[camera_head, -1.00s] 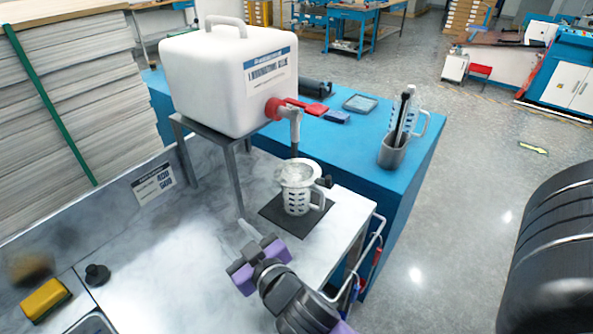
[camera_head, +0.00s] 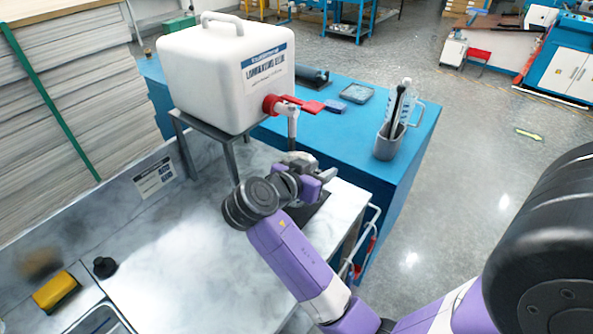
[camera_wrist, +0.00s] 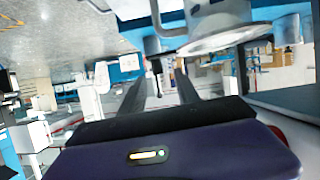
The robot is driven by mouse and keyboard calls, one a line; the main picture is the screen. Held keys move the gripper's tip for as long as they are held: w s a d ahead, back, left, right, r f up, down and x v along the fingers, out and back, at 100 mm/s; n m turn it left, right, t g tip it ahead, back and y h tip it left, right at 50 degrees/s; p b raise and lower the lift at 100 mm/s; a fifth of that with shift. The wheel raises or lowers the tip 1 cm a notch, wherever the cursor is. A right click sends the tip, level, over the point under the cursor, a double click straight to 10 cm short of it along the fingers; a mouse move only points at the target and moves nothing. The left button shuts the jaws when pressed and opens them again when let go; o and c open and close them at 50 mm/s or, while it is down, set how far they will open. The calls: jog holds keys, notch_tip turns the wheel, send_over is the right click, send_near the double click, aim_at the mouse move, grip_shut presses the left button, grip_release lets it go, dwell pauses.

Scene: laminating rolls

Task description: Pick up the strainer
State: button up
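The strainer sits on top of the white jug under the tap; in the wrist view its pale round rim (camera_wrist: 225,40) shows close up at upper right. A dark piece, apparently its handle (camera_wrist: 153,48), lies ahead between my two dark fingers. My gripper (camera_wrist: 156,88) is open, its fingers apart on either side of that piece; I cannot tell if they touch it. In the head view my gripper (camera_head: 322,174) is at the jug and hides most of the jug and strainer.
The white glue container (camera_head: 225,75) stands on a grey stand (camera_head: 230,160), its red tap (camera_head: 290,104) just above my gripper. A grey cup (camera_head: 388,144) with tools stands on the blue table (camera_head: 350,165). A yellow sponge (camera_head: 55,292) lies at lower left.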

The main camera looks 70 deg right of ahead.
jog(key=shift+f+p+x, duration=0.2)
jog(key=shift+p+x, duration=0.65)
jog(key=shift+x, duration=1.9)
jog(key=shift+a, duration=0.2)
grip_shut()
